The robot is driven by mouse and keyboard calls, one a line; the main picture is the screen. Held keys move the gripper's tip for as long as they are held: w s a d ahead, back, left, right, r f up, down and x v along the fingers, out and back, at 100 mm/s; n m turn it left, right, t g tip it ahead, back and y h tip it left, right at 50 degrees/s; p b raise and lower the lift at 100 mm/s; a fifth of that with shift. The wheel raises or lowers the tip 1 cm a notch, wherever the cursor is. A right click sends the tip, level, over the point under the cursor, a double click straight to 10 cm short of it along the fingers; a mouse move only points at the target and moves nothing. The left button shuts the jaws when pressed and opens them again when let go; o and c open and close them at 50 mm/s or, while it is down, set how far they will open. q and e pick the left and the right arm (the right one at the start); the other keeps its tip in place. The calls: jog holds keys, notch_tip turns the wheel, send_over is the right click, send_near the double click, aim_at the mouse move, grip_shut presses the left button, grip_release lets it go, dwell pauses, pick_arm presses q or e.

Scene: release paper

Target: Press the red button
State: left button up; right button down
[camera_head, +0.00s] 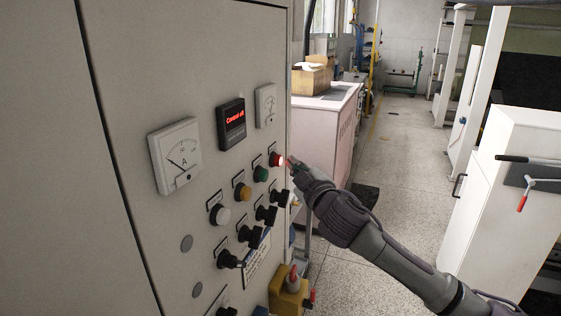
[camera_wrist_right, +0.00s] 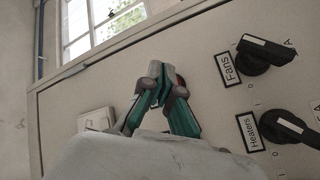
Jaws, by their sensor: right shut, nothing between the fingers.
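The red button (camera_head: 275,159) is lit and sits on the grey control panel (camera_head: 120,60), at the right end of a slanted row of buttons. My right gripper (camera_head: 291,163) is shut and empty, with its tips just to the right of the red button. I cannot tell whether they touch it. In the right wrist view the gripper (camera_wrist_right: 160,85) points at the panel, and a small red bit of the button (camera_wrist_right: 181,83) shows behind the fingertips; the rest is hidden. My left gripper is not in view.
A green button (camera_head: 261,174), an orange button (camera_head: 243,192) and a white button (camera_head: 222,216) lie along the row. Several black rotary switches (camera_head: 279,197) sit below. Gauges and a red-lettered display (camera_head: 232,124) are above. Open floor lies right of the panel.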

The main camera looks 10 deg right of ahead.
jog(key=shift+s+d, duration=0.75)
jog(key=shift+d, duration=0.3)
jog(key=shift+s+d, duration=0.7)
jog(key=shift+d, duration=0.35)
